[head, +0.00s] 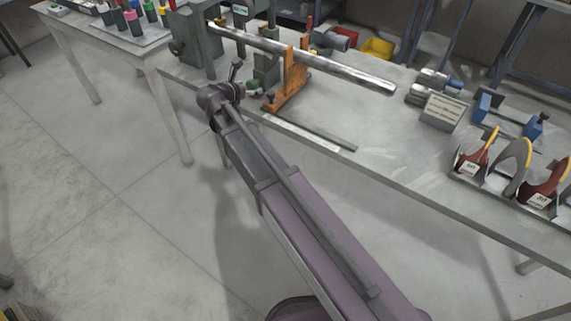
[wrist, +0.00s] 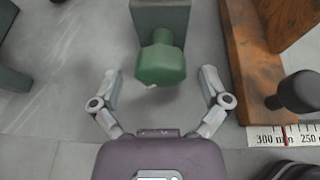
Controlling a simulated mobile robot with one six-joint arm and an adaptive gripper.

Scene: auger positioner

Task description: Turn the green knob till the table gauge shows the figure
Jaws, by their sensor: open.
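The green knob (wrist: 160,63) is faceted and sits on the front of a grey-green block (wrist: 160,18) in the wrist view. My gripper (wrist: 159,74) is open, with one finger on each side of the knob and a visible gap on both sides.
An orange stand (head: 290,80) beside the positioner supports a long metal tube (head: 320,64). A dark bar (head: 325,134) lies behind the scale.

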